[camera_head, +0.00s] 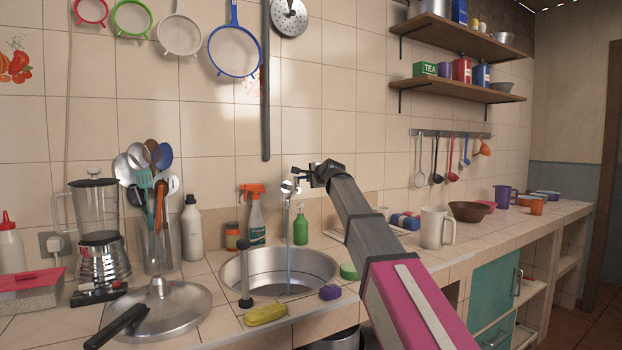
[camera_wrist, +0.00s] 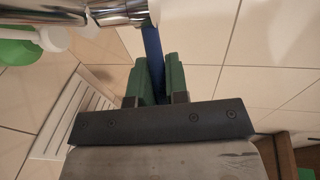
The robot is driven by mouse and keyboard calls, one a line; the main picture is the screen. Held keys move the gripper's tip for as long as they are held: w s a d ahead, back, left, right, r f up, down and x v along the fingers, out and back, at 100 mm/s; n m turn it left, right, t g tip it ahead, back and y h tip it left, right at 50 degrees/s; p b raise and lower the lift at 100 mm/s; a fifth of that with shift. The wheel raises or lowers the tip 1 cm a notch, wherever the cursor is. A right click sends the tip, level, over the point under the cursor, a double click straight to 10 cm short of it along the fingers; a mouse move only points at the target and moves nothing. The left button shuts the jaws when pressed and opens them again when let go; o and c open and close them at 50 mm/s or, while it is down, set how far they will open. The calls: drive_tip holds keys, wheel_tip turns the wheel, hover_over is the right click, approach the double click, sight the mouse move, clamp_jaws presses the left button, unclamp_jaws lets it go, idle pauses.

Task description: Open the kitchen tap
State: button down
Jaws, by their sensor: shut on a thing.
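The chrome tap (camera_head: 287,187) stands at the back of the round steel sink (camera_head: 233,277). A thin bluish vertical streak that looks like running water (camera_head: 289,255) drops from it into the basin. My gripper (camera_head: 300,174) is at the top of the tap, reaching in from the right. In the wrist view, the tap's chrome body (camera_wrist: 118,12) crosses the top left. A blue bar (camera_wrist: 152,48), which looks like the tap's handle, runs between the two green fingers (camera_wrist: 158,80) of my gripper, which are shut on it. The bar's lower end is hidden between them.
A green bottle (camera_head: 301,225) and an orange-topped spray bottle (camera_head: 253,215) stand behind the sink. A purple sponge (camera_head: 330,292) and green sponge (camera_head: 349,271) lie at its rim. A lidded pan (camera_head: 175,308) is left, a white mug (camera_head: 434,228) right.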

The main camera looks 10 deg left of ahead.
drive_tip(key=shift+s+m+t+h, duration=0.45)
drive_tip(key=shift+m+h, duration=0.35)
drive_tip(key=shift+h, duration=0.2)
drive_tip(key=shift+s+m+t+h, duration=0.4)
drive_tip(key=shift+m+h, duration=0.4)
drive_tip(key=shift+h, duration=0.2)
drive_tip(key=c, duration=1.1)
unclamp_jaws()
drive_tip(key=v, duration=1.1)
drive_tip(key=shift+a, duration=0.1)
